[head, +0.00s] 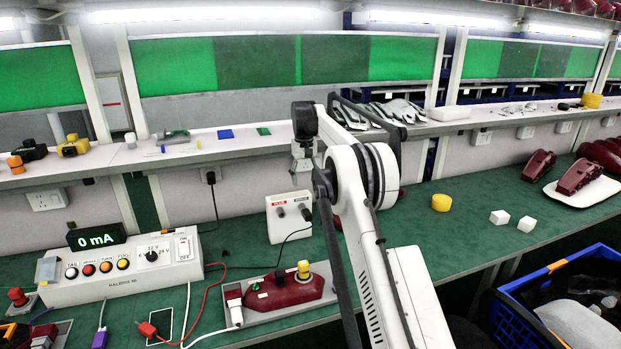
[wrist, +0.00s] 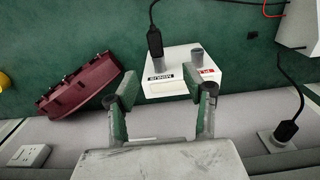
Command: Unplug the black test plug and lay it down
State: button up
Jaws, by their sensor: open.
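The black test plug (wrist: 154,42) stands in the socket marked MINUS on a small white box (wrist: 180,76) in the wrist view, with its black cable running toward the top of the picture. The other socket (wrist: 197,55), with a red label, looks empty. My gripper (wrist: 168,92) is open and empty, its fingers to either side of the box's label face in the picture; the plug shows beyond the fingertips, apart from them. In the head view the white box (head: 284,222) stands on the green bench against the wall, and the black plug (head: 306,213) is at its right socket.
A maroon lamp (wrist: 80,87) lies left of the box in the wrist view. A wall plug (wrist: 284,132) is at right. In the head view a power supply (head: 125,275) reads 0 mA, and a red plug (head: 147,329) lies near a fixture with a lamp (head: 285,290).

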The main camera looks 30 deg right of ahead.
aim_at(307, 212)
jog(key=f, duration=0.5)
jog(key=f+p, duration=0.1)
jog(key=f, duration=0.4)
jog(key=d+f, duration=0.1)
jog(key=f, duration=0.4)
jog(key=shift+w, duration=0.1)
grip_shut()
dwell(0.3)
